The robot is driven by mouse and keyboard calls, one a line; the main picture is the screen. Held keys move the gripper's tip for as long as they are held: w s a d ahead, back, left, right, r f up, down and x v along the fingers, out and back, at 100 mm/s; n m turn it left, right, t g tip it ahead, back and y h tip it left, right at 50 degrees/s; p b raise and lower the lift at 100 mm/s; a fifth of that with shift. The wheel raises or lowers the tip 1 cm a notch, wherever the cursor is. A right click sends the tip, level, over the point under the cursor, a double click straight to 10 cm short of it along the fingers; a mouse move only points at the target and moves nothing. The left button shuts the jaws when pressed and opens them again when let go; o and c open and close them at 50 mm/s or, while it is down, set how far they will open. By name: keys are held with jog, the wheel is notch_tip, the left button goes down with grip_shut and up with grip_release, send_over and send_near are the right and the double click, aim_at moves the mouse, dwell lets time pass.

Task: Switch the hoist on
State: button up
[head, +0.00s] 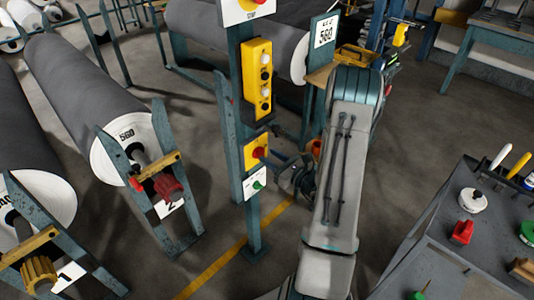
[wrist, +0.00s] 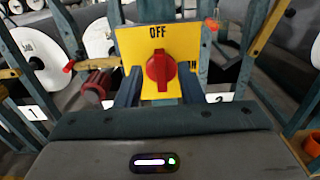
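The hoist switch is a yellow plate (wrist: 130,48) with a red rotary knob (wrist: 161,70), seen head-on in the wrist view. OFF is printed above the knob and ON, partly hidden, to its right. The knob's grip stands upright, toward OFF. My gripper (wrist: 160,88) is open, with one blue finger on each side of the knob and gaps between. I cannot tell how deep the fingers reach. In the head view the red knob (head: 259,152) sits on the blue post, with my gripper (head: 277,161) just right of it.
On the same post (head: 236,90), a yellow button box (head: 258,80) is above and a white plate with a green knob (head: 257,185) is below. Grey rolls (head: 80,90) on stands fill the left. A grey bench (head: 440,240) with small items stands at right.

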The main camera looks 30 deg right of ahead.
jog(key=shift+x, duration=1.15)
grip_shut()
